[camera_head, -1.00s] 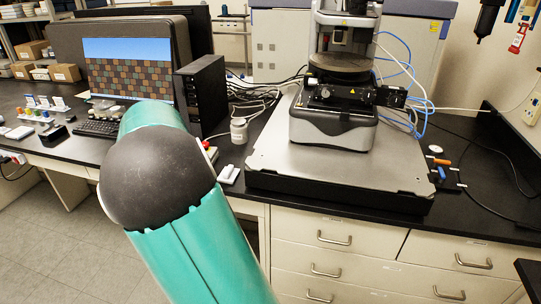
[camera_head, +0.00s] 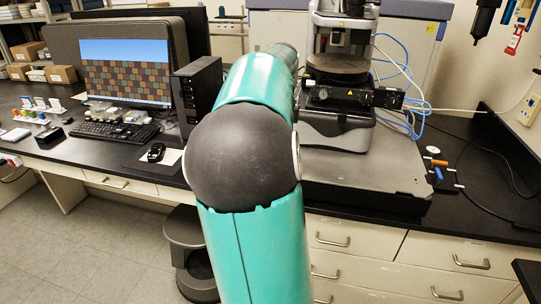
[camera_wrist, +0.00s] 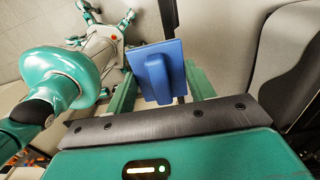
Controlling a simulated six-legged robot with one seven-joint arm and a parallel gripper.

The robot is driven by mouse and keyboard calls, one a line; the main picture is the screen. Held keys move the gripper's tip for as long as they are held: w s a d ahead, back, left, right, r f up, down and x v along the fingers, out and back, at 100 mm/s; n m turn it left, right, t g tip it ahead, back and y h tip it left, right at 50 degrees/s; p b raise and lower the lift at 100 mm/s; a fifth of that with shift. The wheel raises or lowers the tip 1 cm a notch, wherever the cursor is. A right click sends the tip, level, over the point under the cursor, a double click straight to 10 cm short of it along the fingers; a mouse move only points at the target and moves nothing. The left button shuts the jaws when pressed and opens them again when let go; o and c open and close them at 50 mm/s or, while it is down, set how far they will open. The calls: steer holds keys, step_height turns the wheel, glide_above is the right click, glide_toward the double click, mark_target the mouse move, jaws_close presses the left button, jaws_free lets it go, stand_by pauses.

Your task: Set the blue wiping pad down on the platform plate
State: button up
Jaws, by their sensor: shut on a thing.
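In the wrist view the blue wiping pad (camera_wrist: 167,68) is a flat blue block with a raised grip. My gripper (camera_wrist: 160,82) is shut on it, with a green finger on each side. In the head view my arm hides the gripper and the pad. The platform plate (camera_head: 385,171) is a broad grey metal slab on the bench, under the profiler. My arm covers its left part. The pad is not seen touching the plate.
The stylus profiler (camera_head: 335,125) stands on the plate, with blue and white cables at its right. A black computer tower (camera_head: 197,95) and keyboard (camera_head: 115,131) are at left. Small orange and blue items (camera_head: 438,173) lie right of the plate. The plate's front right is bare.

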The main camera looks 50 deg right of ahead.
steer(key=w+d+f, duration=0.3)
steer(key=w+f, duration=0.1)
steer(key=f, duration=0.1)
steer(key=w+d+f, duration=0.2)
steer(key=w, duration=0.1)
steer(key=shift+w+d+f, duration=0.1)
steer(key=shift+d+f, duration=0.1)
steer(key=shift+d, duration=0.15)
steer(key=f, duration=0.3)
steer(key=shift+w+d+f, duration=0.1)
steer(key=shift+w+d, duration=0.15)
steer(key=shift+w, duration=0.1)
steer(key=shift+f, duration=0.35)
steer(key=shift+s+f, duration=0.1)
steer(key=o, duration=1)
